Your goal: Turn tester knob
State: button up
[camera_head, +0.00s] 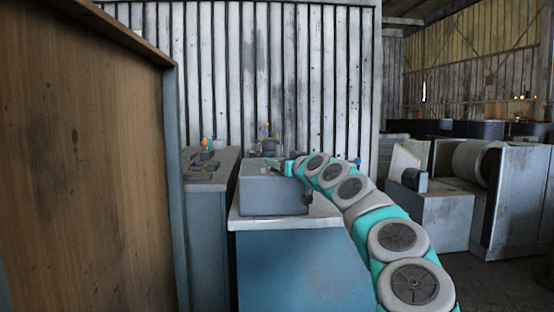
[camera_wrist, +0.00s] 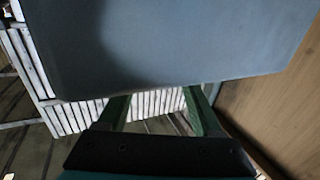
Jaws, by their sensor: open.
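A grey box-shaped tester (camera_head: 272,194) sits on the pale top of a blue cabinet (camera_head: 290,270) in the head view. A small dark part (camera_head: 307,197), possibly the knob, shows at its right front edge; I cannot make out its shape. My gripper (camera_head: 273,165) is over the top of the box, at the end of the arm reaching in from the right. In the wrist view, its two green fingers (camera_wrist: 156,94) are apart with nothing visible between them. A plain grey-blue surface (camera_wrist: 170,45), likely the box, fills the upper part there. No knob is visible in the wrist view.
A tall wooden panel (camera_head: 85,150) closes off the left. Another grey cabinet (camera_head: 207,240) with small parts on top stands behind left. Small items (camera_head: 267,145) are behind the box. Grey machinery (camera_head: 440,205) stands at right, with some open floor in front.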

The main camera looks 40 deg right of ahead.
jog(key=shift+x, duration=0.8)
grip_shut()
